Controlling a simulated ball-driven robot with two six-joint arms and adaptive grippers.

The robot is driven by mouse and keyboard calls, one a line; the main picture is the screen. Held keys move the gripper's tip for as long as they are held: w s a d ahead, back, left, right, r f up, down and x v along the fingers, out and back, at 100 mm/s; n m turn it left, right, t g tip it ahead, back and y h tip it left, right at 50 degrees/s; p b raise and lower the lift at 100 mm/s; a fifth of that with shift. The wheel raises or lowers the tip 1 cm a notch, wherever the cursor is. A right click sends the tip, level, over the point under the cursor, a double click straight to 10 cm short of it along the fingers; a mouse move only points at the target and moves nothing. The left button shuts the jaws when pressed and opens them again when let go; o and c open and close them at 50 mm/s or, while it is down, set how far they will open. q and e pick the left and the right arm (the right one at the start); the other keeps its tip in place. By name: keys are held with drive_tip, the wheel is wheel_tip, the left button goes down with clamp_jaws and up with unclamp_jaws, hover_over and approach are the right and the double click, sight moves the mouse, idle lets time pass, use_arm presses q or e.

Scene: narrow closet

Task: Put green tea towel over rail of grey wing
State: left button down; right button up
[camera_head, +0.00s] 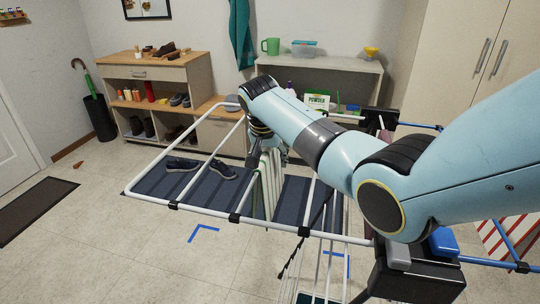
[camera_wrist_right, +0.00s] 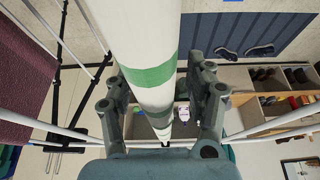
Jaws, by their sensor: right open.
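The green tea towel (camera_head: 266,184), white with green stripes, hangs in narrow folds below my right gripper (camera_head: 277,148), inside the outline of the grey wing (camera_head: 173,205). The arm partly hides its upper end, so I cannot tell which rail bears it. In the right wrist view the towel (camera_wrist_right: 142,42) runs as a long striped strip between the two fingers of my right gripper (camera_wrist_right: 162,98). The fingers stand apart on either side of it, and the gripper is open. My left gripper is not in view.
Shoes (camera_head: 222,169) lie on a dark mat (camera_head: 190,189) under the grey wing. A shoe bench (camera_head: 147,73) and a shelf (camera_head: 340,64) line the back wall.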

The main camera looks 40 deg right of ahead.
drive_tip(key=v, duration=1.2)
